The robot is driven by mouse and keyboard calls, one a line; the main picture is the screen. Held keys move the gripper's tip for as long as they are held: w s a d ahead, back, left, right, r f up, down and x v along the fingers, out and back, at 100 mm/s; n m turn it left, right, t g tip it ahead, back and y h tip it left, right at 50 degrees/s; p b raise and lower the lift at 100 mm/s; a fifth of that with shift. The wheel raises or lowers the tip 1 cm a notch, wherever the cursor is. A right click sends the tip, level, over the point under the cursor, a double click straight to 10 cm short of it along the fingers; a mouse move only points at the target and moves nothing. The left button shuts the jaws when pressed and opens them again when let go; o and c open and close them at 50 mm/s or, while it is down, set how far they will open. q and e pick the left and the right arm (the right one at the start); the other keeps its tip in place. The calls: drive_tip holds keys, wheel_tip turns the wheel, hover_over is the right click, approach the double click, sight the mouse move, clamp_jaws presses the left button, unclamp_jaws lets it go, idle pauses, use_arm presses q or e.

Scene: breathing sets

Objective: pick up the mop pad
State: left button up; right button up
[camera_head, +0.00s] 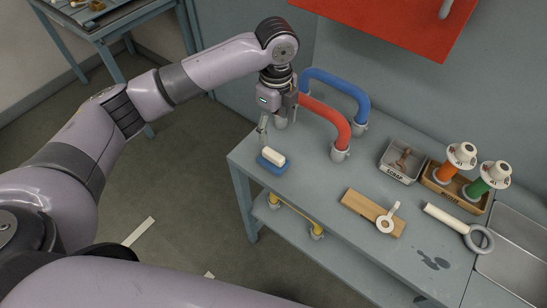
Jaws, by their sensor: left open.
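The mop pad (272,168) appears to be the blue pad with a cream, rounded grip on top. It lies flat at the near left corner of the grey bench (300,195). My left gripper (267,132) points down just above and behind the pad, with its fingers open and close to the cream grip. I cannot tell whether a fingertip touches the grip. Nothing is held in it. My right gripper is out of the picture.
Red (327,118) and blue (338,84) curved pipes stand close to the left gripper. Further right are a scrap tray (401,160), orange and green canisters in a wooden box (442,186), a wooden block (362,210) and a dark wet patch (433,261). A red panel (395,20) overhangs.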

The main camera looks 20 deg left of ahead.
sight(273, 153)
use_arm(q)
wheel_tip(273, 153, down, 9)
drive_tip(key=shift+r+p, duration=0.15)
drive_tip(key=shift+p, duration=0.65)
drive_tip(key=shift+s+f+p, duration=0.15)
drive_tip(key=shift+f+p, duration=0.3)
drive_tip(key=shift+f, duration=0.1)
drive_tip(key=f, duration=0.1)
drive_tip(key=f+p, duration=0.1)
drive_tip(key=f, duration=0.1)
drive_tip(key=shift+s+a+f, duration=0.15)
drive_tip(key=shift+a+f, duration=0.05)
drive_tip(key=shift+f, duration=0.45)
drive_tip(key=shift+c, duration=0.3)
drive_tip(key=c, duration=1.2)
